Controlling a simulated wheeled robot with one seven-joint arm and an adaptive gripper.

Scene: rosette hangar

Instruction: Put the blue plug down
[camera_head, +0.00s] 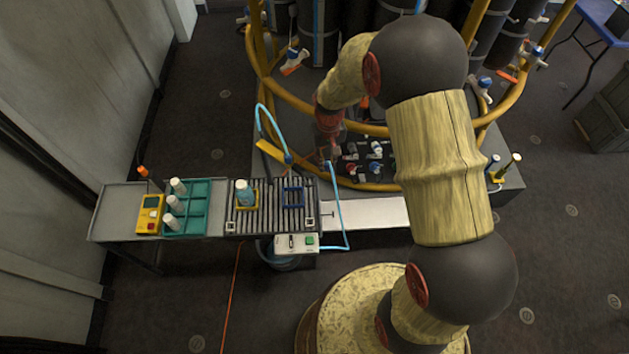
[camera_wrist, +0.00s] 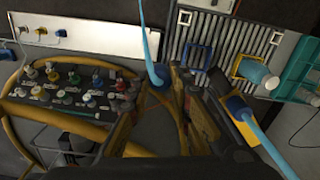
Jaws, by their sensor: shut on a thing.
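My gripper (camera_head: 328,146) hangs at the left edge of the round yellow-railed stand, and its fingers (camera_wrist: 158,92) show in the wrist view. It is shut on the blue plug (camera_wrist: 158,77), the blue end of a light blue hose. In the head view the plug (camera_head: 327,164) is small and partly hidden by the fingers.
A panel of coloured fittings (camera_wrist: 75,88) lies beside my gripper. The slatted bench (camera_head: 264,222) carries a yellow frame with a bottle (camera_head: 245,194) and an empty blue frame (camera_head: 292,196). A second blue hose (camera_wrist: 262,138) arches close by. The white strip (camera_head: 368,212) has bare room.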

